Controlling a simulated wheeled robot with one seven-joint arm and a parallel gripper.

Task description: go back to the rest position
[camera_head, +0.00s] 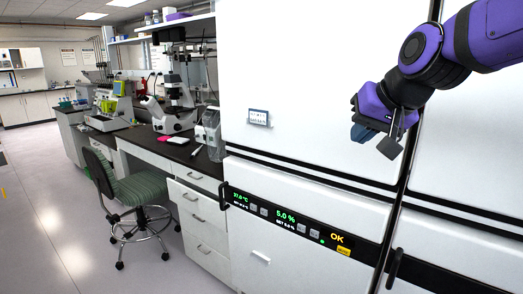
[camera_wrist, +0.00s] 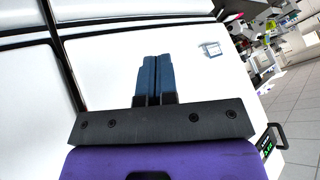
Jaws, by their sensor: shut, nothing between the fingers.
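My gripper (camera_head: 362,133) is at the right of the head view, on my purple and black arm, in front of the white cell processor (camera_head: 300,80). In the wrist view its two blue fingers (camera_wrist: 153,76) lie side by side against each other, with nothing between them. The cabinet's white front (camera_wrist: 110,60) is behind the fingers. The gripper appears apart from the cabinet, but the exact gap cannot be told.
The cabinet has a display panel (camera_head: 290,222) and a dark handle (camera_head: 393,268). A green stool (camera_head: 135,192) stands before the lab bench (camera_head: 150,143), which holds a microscope (camera_head: 172,105). The floor (camera_head: 60,210) at the left is clear.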

